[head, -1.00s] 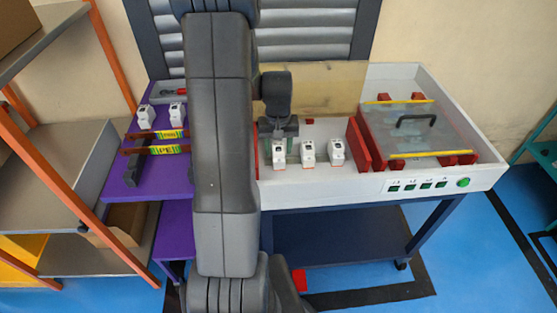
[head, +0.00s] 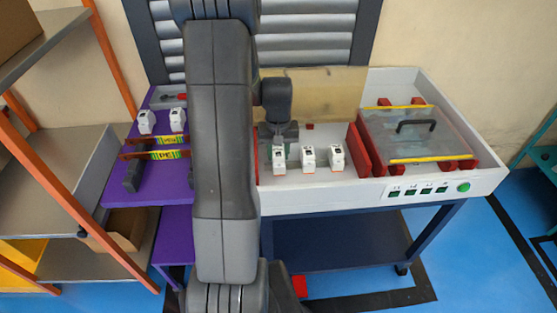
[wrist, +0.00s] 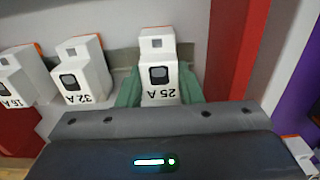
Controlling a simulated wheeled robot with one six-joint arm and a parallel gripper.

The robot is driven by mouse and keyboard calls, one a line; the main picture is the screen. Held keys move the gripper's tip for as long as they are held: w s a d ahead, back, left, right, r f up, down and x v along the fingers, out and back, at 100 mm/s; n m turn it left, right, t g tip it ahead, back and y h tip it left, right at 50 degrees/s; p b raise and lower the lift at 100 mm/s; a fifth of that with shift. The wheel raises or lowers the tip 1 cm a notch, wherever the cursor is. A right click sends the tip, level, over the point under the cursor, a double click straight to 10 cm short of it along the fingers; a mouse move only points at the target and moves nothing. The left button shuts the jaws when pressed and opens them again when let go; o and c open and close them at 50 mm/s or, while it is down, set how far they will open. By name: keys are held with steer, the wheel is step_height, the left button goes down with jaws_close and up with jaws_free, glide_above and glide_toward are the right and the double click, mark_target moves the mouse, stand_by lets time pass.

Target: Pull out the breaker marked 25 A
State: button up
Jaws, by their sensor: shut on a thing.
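The breaker marked 25 A (wrist: 160,75) is white with a dark window, and its label reads upside down in the wrist view. In the head view it is the leftmost of three breakers (head: 279,162) in the white panel box. My gripper (wrist: 159,90) has its green fingers on both sides of this breaker and is shut on it. The breakers marked 32 A (wrist: 82,75) and 16 A (wrist: 22,78) stand beside it, apart from my gripper. I cannot tell whether the 25 A breaker is still seated, since its lower end is hidden.
The white panel box (head: 440,192) has red walls (head: 364,150) and a clear cover with a black handle (head: 415,126) on its right. A purple table (head: 120,190) at left holds two white breakers (head: 147,122) and yellow-labelled bars (head: 160,155). A shelf stands farther left.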

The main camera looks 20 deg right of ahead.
steer(key=shift+r+p, duration=0.45)
steer(key=shift+r, duration=0.35)
steer(key=shift+r, duration=0.1)
steer(key=shift+r+p, duration=1.8)
steer(key=shift+r, duration=0.7)
